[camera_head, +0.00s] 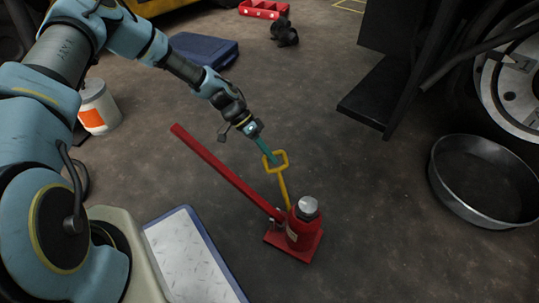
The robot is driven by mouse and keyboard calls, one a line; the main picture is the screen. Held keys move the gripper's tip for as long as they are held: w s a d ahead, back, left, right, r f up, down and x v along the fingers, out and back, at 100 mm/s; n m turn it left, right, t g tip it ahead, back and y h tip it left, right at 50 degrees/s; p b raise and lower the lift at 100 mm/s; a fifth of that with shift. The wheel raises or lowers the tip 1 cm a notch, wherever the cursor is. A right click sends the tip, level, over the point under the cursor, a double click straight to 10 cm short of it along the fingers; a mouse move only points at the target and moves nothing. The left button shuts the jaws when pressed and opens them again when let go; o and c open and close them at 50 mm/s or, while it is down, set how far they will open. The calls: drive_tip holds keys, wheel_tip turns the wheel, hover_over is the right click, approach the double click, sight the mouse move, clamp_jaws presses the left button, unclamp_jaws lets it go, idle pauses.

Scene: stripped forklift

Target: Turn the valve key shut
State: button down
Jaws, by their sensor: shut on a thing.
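The valve key (283,188) is a yellow rod with a squarish loop handle at its upper end. The jack stands upright on the floor with a grey metal top and a long red lever slanting up to the left. My gripper (270,156), with teal fingers, reaches down from the upper left and is shut on the key's loop handle. The fingertips partly overlap the loop.
A round metal pan (441,187) lies at the right by a wheel (510,85). A black forklift part (372,105) stands upper right. A blue case (203,49), a white bucket (98,108) and a red tray (262,9) are farther back. The floor around the jack is clear.

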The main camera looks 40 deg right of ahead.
idle(0.4)
drive_tip(key=c, duration=0.8)
unclamp_jaws()
drive_tip(key=p+v, duration=0.3)
drive_tip(key=v, duration=0.7)
drive_tip(key=shift+w+r+p, duration=0.25)
drive_tip(key=shift+w+p, duration=0.05)
drive_tip(key=shift+p, duration=0.1)
drive_tip(key=shift+a, duration=0.1)
wheel_tip(320, 180, up, 15)
drive_tip(key=p, duration=1.1)
